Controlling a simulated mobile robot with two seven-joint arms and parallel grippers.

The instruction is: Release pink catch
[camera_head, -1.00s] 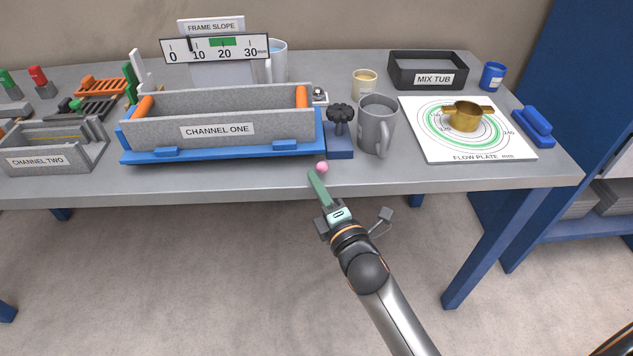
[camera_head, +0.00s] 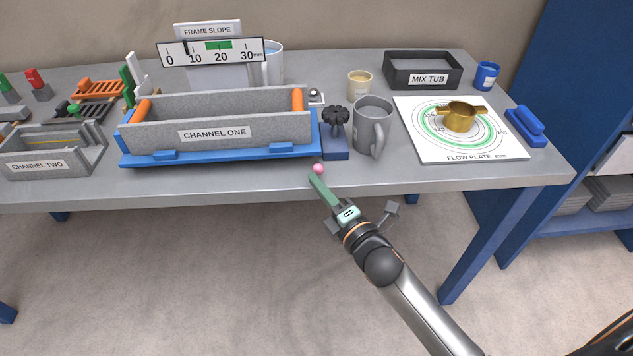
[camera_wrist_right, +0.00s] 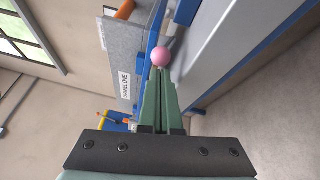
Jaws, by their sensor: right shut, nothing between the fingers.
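The pink catch (camera_head: 318,168) shows as a small pink ball at the table's front edge, by the right front corner of the blue base (camera_head: 220,155) under the Channel One trough (camera_head: 215,130). My right gripper (camera_head: 315,178) reaches in over the front edge with its green fingers shut and empty. The fingertips are right at the ball, just in front of it. In the right wrist view the pink ball (camera_wrist_right: 161,56) sits just beyond the shut fingertips (camera_wrist_right: 161,78); I cannot tell whether they touch. My left gripper is not in view.
A blue block with a black knob (camera_head: 335,120) and a grey mug (camera_head: 373,125) stand to the right of the trough. The slope scale (camera_head: 212,52) is behind it. The flow plate (camera_head: 430,150) with a brass cup lies farther right. The front strip of table is clear.

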